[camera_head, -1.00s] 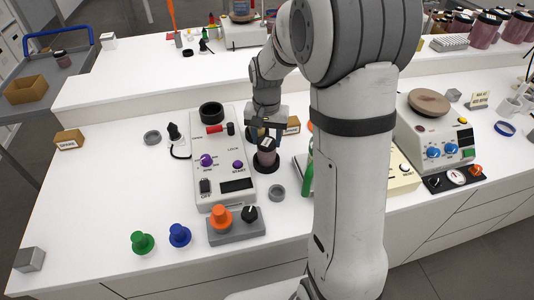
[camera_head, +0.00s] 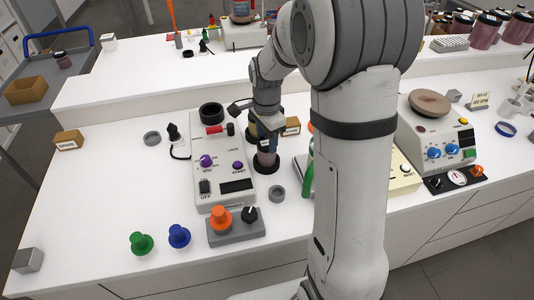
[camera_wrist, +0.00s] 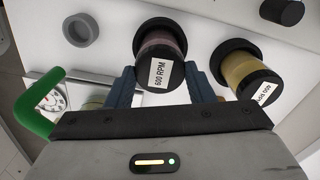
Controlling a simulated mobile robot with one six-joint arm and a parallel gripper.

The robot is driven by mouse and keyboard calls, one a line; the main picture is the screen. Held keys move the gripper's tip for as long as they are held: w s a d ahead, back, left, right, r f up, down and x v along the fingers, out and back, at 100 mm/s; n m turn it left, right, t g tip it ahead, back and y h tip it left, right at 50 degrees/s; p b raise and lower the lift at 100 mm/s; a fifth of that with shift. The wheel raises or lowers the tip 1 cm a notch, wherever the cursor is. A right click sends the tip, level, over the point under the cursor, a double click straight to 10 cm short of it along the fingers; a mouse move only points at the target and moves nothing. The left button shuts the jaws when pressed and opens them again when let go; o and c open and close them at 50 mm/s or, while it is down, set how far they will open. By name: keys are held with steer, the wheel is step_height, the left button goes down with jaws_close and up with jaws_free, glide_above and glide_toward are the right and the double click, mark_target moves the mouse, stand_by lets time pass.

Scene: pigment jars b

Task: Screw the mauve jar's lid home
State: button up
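The mauve jar (camera_head: 266,160) stands upright on a black round seat beside the grey control box. In the wrist view its mauve body (camera_wrist: 165,41) shows above its black lid (camera_wrist: 180,76), which carries a white "600 RPM" label. My gripper (camera_head: 267,142) is over the jar from above. In the wrist view its two blue fingers (camera_wrist: 161,72) lie on either side of the lid, appearing to touch it. In the head view the fingers hide most of the lid. I cannot tell how far the lid is screwed down.
A yellow jar (camera_wrist: 240,68) with a black lid stands close to the right finger in the wrist view. The control box (camera_head: 222,165) is left of the jar, a grey ring (camera_head: 277,192) in front. A green handle (camera_head: 307,180) is to the right.

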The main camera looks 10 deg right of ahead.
mark_target(267, 143)
steer(key=o, duration=0.5)
steer(key=shift+o, duration=0.2)
step_height(267, 143, up, 7)
steer(key=shift+r+b, duration=0.15)
steer(key=shift+b, duration=0.2)
steer(key=shift+s+r, duration=0.15)
steer(key=shift+r, duration=0.25)
steer(key=s+r+n+t, duration=0.1)
steer(key=s+n+t, duration=0.2)
steer(key=s+n, duration=1.1)
steer(key=s, duration=0.7)
steer(key=shift+d+r+n, duration=0.15)
steer(key=shift+d+n, duration=0.05)
steer(key=shift+n, duration=0.1)
